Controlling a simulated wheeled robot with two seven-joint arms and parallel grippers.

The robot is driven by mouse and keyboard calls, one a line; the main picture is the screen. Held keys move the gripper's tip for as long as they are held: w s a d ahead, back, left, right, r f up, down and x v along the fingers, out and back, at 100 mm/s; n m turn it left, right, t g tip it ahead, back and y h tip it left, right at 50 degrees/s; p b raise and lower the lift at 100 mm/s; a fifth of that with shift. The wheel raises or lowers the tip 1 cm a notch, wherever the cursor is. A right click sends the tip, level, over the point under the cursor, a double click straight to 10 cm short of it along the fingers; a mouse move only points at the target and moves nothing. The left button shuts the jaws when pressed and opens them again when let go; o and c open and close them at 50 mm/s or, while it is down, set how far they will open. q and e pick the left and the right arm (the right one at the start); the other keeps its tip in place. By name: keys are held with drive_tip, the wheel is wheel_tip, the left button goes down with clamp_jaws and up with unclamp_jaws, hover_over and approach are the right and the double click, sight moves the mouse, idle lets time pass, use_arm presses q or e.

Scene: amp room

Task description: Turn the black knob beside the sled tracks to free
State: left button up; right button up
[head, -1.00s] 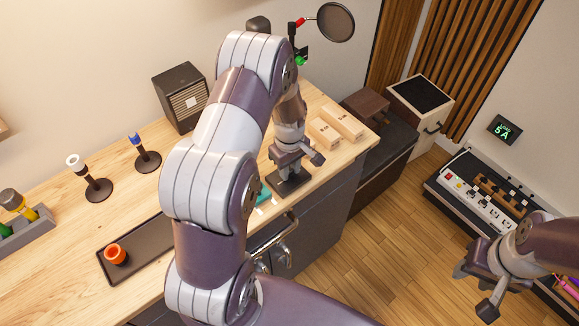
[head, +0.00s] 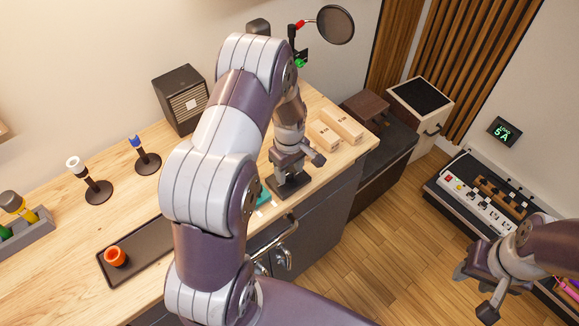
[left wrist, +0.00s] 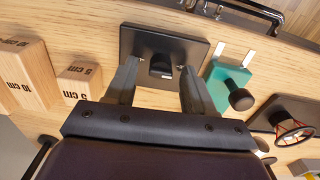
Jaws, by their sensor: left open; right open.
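A square black plate (left wrist: 190,47) lies on the wooden counter and carries a black knob (left wrist: 162,66) at its middle in the left wrist view. The plate (head: 297,188) also shows in the head view, under my left gripper (head: 290,174). My left gripper (left wrist: 158,78) is open, with one finger on each side of the knob; I cannot tell whether they touch it. A teal sled (left wrist: 222,85) with a round black handle (left wrist: 241,99) sits beside the plate, near two white tracks (left wrist: 249,58). My right gripper (head: 474,287) is open and empty, away from the counter.
Wooden blocks (left wrist: 24,78) marked 10 cm and 5 cm stand on the plate's other side. A dark tray with an orange cup (head: 116,255) is at the counter's left. Cabinet handles (head: 285,230) line its front.

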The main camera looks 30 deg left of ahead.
sight(290, 173)
use_arm(q)
wheel_tip(290, 173, up, 13)
drive_tip(key=b, duration=0.2)
drive_tip(key=shift+f, duration=0.15)
